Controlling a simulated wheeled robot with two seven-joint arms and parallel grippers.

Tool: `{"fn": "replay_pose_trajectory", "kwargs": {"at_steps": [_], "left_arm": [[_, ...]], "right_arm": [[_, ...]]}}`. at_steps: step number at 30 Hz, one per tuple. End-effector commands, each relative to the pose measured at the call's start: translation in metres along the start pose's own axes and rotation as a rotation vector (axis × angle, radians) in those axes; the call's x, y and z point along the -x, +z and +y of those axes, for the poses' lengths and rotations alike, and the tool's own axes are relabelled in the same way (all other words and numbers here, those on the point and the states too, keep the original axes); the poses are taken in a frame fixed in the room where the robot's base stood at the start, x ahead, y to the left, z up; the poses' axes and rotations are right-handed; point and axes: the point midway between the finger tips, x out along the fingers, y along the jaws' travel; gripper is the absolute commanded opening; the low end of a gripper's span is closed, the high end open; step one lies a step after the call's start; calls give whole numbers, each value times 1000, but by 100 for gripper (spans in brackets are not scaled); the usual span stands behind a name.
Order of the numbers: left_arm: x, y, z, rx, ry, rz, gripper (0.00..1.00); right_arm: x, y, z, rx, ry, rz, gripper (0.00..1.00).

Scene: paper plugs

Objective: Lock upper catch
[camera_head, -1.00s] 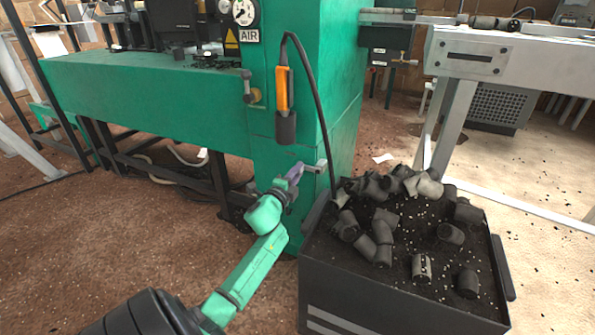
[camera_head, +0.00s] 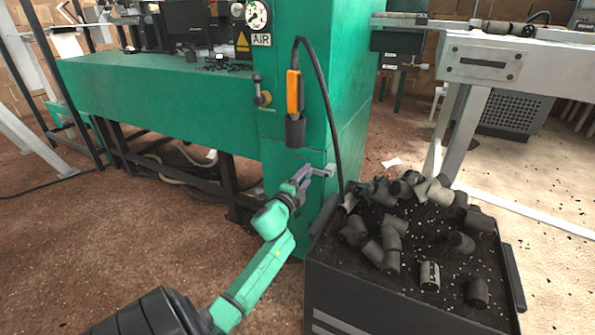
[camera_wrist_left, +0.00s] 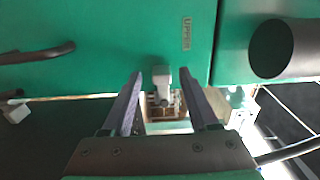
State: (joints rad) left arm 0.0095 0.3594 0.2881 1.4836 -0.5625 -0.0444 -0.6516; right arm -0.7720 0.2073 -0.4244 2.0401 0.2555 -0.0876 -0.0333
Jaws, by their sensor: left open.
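The upper catch (camera_wrist_left: 161,84) is a small light-grey metal piece on the green machine, beside a label reading UPPER (camera_wrist_left: 187,33) in the left wrist view. A grey metal bar (camera_head: 324,171) sticks out of the green column at my left gripper (camera_head: 306,174) in the head view. In the left wrist view my left gripper (camera_wrist_left: 160,73) is open, with one finger on each side of the catch. I cannot tell whether either finger touches it. My right gripper is not in view.
A dark bin (camera_head: 400,294) of black and grey plugs stands close to the right of my left arm. An orange-handled device (camera_head: 294,92) hangs on a black cable above the gripper. The brown floor (camera_head: 130,235) at left is clear.

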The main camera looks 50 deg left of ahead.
Motion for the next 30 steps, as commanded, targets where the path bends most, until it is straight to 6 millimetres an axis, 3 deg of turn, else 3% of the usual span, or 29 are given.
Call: {"fn": "replay_pose_trajectory", "kwargs": {"at_steps": [15, 20, 30], "left_arm": [[126, 1, -1, 2, 4, -3, 60], [139, 1, 0, 0, 1, -2, 60], [139, 1, 0, 0, 1, -1, 60]], "right_arm": [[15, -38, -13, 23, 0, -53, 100], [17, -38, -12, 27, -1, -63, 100], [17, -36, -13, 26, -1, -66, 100]]}}
